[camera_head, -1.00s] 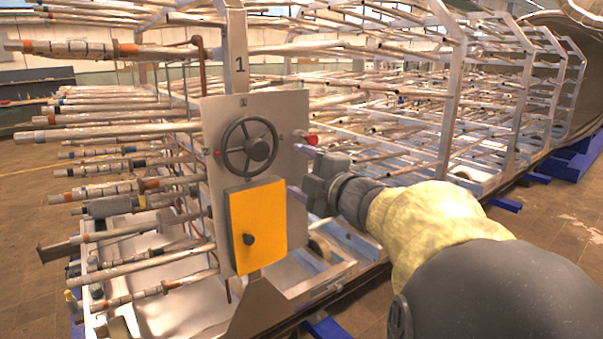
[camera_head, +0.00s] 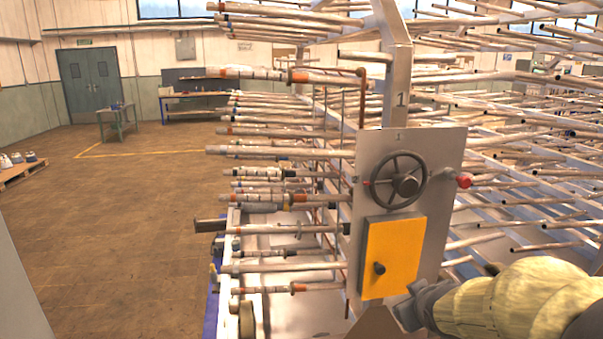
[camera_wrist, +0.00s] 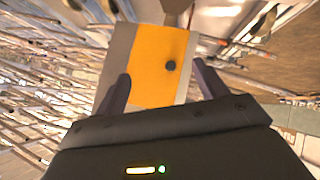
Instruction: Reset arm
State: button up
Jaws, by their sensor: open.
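My gripper (camera_wrist: 163,88) is open in the wrist view, with its two fingers apart and nothing between them. Beyond the fingers is a grey panel with a yellow door (camera_wrist: 157,62) and a dark knob, seen upside down. In the head view my arm reaches in from the lower right. The dark end of my wrist is beside the lower right of the panel (camera_head: 440,190), and the fingers cannot be made out there. I cannot tell whether the gripper touches the panel.
The panel carries a black handwheel (camera_head: 397,181), a red knob (camera_head: 464,181) and the yellow door (camera_head: 393,258). A metal rack with many rods (camera_head: 270,131) stands behind it, rods jutting left. Open floor (camera_head: 120,200) lies at left. A green table (camera_head: 117,118) stands far back.

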jog(key=s+a+f+m+g+p, duration=0.1)
jog(key=s+a+f+m+g, duration=0.1)
jog(key=s, duration=0.4)
jog(key=s+a+f+m+g+y+p, duration=0.1)
jog(key=s+a+f+m+g, duration=0.1)
jog(key=s+a+f+g, duration=0.3)
jog(key=shift+s+a+f+y+p, duration=0.35)
jog(key=shift+s+a, duration=0.35)
jog(key=shift+s, duration=0.55)
dwell(0.3)
